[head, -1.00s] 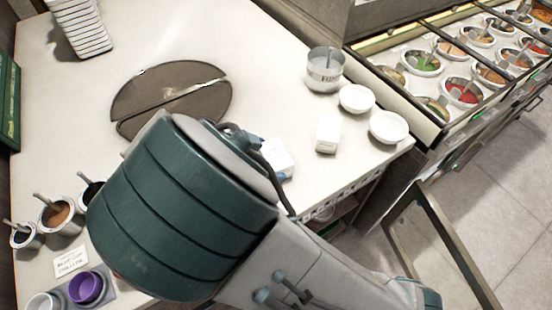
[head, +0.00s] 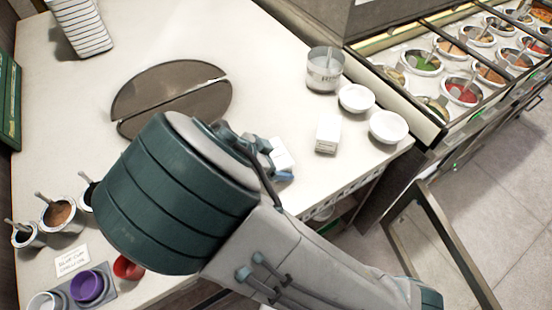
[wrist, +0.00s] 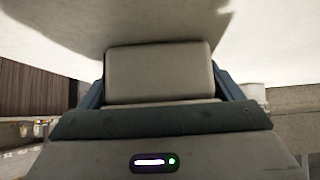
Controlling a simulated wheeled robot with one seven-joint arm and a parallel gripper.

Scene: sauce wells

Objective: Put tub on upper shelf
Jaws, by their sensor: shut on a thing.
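My gripper (head: 272,160) is mostly behind my teal arm in the head view; its blue fingers show just past the arm, over the counter. It is shut on a small pale, box-like tub (head: 281,153). In the wrist view the tub (wrist: 158,72) shows as a plain grey-white block between the two blue fingers. I cannot tell from these views how high it is above the counter. A similar white box (head: 328,133) stands apart on the counter to its right. I cannot make out an upper shelf in either view.
Sauce wells (head: 460,60) lie right. Sauce pots (head: 58,215), a purple cup (head: 88,286) and a red item (head: 128,268) are lower left.

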